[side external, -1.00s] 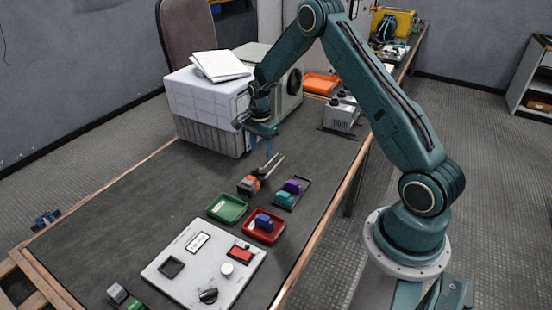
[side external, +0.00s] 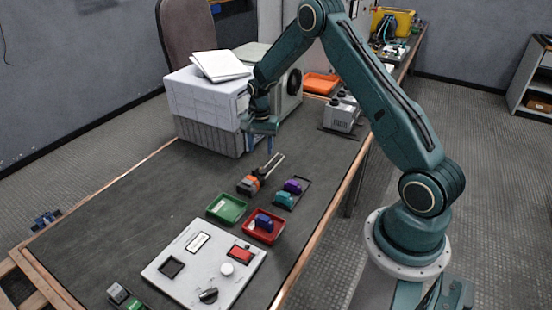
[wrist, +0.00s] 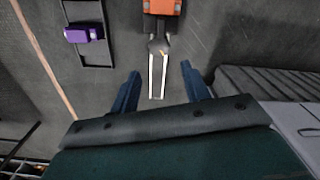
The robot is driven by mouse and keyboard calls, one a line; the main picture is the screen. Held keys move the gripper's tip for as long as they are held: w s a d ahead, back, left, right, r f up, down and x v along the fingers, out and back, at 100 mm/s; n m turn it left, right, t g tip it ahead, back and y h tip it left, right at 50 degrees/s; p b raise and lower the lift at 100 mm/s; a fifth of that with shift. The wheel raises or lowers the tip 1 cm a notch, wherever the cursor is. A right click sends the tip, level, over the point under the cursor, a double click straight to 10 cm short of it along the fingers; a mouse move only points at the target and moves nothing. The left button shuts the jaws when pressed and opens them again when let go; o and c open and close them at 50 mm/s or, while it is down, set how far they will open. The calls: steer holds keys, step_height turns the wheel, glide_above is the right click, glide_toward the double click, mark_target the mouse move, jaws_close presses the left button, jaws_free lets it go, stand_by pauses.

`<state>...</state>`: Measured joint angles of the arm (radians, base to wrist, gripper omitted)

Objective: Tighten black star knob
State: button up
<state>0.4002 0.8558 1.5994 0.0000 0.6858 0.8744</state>
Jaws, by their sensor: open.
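A small dark part (wrist: 158,46), which may be the black star knob, sits between an orange-and-grey block (wrist: 161,8) and two pale parallel rails (wrist: 158,75) in the wrist view. Its star shape is too small to make out. The block also shows on the bench in the side view (side external: 248,184). A black knob (side external: 208,295) sits on the white panel at the front. My gripper (side external: 261,146) is open and empty, above the bench beyond the block. In the wrist view its blue fingertips (wrist: 160,72) are on either side of the rails.
A dark rack (side external: 292,192) with purple and teal pieces stands right of the block. Green (side external: 227,208) and red (side external: 263,226) trays lie nearer the panel (side external: 190,275). A white-and-grey box (side external: 208,110) stands close left of my gripper.

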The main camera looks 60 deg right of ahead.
mark_target(262, 170)
steer(key=shift+f, duration=4.1)
steer(key=c, duration=0.8)
steer(key=shift+c, duration=0.2)
